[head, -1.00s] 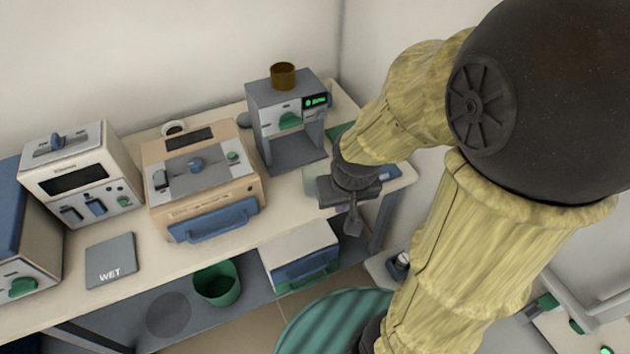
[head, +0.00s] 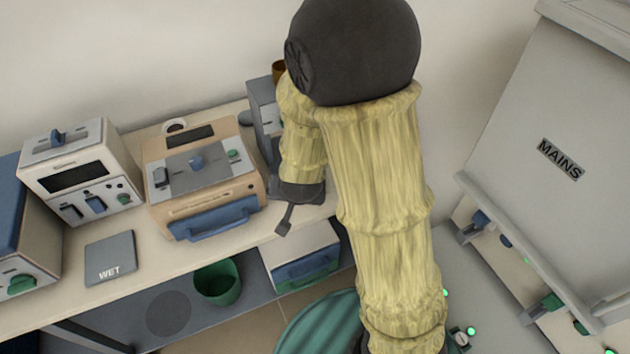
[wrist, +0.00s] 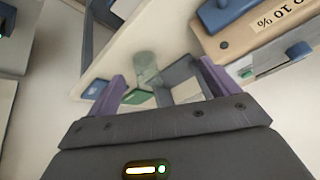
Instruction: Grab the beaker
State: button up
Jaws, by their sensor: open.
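A translucent, pale green glass cylinder, which looks like the beaker (wrist: 147,66), stands on the bench top in the wrist view. It appears between my fingers, apart from them and beyond their tips. My gripper (wrist: 163,84) is open and empty, with its two purple fingers spread. In the head view my gripper (head: 284,219) hangs by the bench's front edge, partly hidden behind my arm. My arm hides the beaker in the head view.
A grey machine (head: 262,105) with a brown cup (head: 278,68) on top is half hidden by my arm. A tan oven (head: 205,190) stands to its left. A green block (wrist: 138,97) lies close to the beaker in the wrist view. A white drawer unit (head: 302,250) sits below.

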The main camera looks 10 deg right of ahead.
jog(key=f+m+t+h, duration=0.1)
jog(key=t+h, duration=0.1)
jog(key=f+m+t+h, duration=0.1)
jog(key=f+t+h, duration=0.1)
jog(key=h, duration=0.1)
jog(key=w+a+f+m+t+h+b, duration=0.1)
jog(key=f+t+h, duration=0.1)
jog(key=shift+f+h, duration=0.15)
jog(key=shift+h, duration=0.25)
jog(key=p+x, duration=0.2)
jog(key=x, duration=1)
jog(key=shift+w, duration=0.15)
